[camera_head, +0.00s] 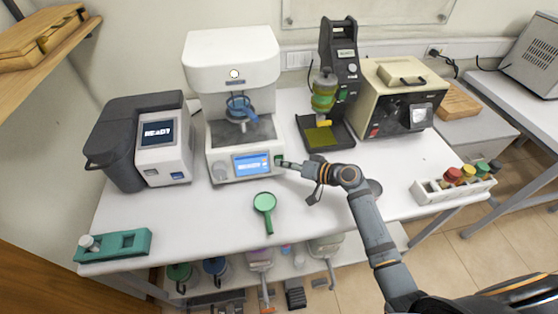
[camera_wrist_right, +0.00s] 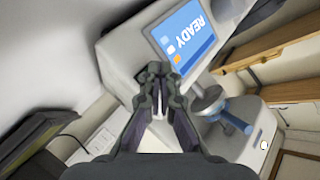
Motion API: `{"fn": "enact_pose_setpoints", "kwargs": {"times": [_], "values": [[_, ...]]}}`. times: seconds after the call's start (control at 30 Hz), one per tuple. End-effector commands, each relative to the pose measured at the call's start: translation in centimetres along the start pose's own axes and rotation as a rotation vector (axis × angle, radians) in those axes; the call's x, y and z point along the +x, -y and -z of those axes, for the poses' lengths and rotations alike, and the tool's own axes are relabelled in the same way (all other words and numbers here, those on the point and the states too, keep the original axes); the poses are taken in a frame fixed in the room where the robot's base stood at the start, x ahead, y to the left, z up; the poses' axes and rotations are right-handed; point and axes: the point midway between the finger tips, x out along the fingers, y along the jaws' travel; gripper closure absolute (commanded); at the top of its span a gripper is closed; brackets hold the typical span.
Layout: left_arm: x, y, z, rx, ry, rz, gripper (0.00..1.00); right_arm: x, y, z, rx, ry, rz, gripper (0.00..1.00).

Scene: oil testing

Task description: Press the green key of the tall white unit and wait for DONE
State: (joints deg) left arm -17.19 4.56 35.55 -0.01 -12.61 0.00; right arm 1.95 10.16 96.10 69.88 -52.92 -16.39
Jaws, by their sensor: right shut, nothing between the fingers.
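The tall white unit (camera_head: 232,60) stands at the back middle of the table, with a blue-handled part (camera_head: 240,106) in its bay. Its blue screen (camera_head: 252,164) is on the lower front. In the right wrist view this screen (camera_wrist_right: 187,34) reads READY. The green key (camera_head: 279,159) is just right of the screen, partly covered by my fingertips. In the right wrist view the key is hidden. My right gripper (camera_head: 284,163) is shut and empty, its tips at the key; I cannot tell if they touch it. My left gripper is not in view.
A dark grey machine (camera_head: 118,128) with a READY display stands left. A black stand (camera_head: 340,60) and a beige box (camera_head: 398,85) stand right. A green-handled round tool (camera_head: 265,204) lies in front. A white rack (camera_head: 452,188) with coloured caps is at the right edge.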

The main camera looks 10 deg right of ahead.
Motion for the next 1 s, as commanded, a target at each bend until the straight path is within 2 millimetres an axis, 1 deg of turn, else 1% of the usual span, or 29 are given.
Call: {"fn": "enact_pose_setpoints", "kwargs": {"times": [0.47,0.8,1.0], "values": [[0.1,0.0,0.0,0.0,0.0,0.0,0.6,0.1,0.0,0.1,0.0,-0.001,0.0,1.0],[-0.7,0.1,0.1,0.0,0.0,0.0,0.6,-1.1,0.8,-0.7,-0.001,0.0,-0.001,1.0],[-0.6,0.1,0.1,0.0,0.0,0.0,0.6,-1.1,0.8,-0.8,-0.001,0.0,0.0,1.0]]}}
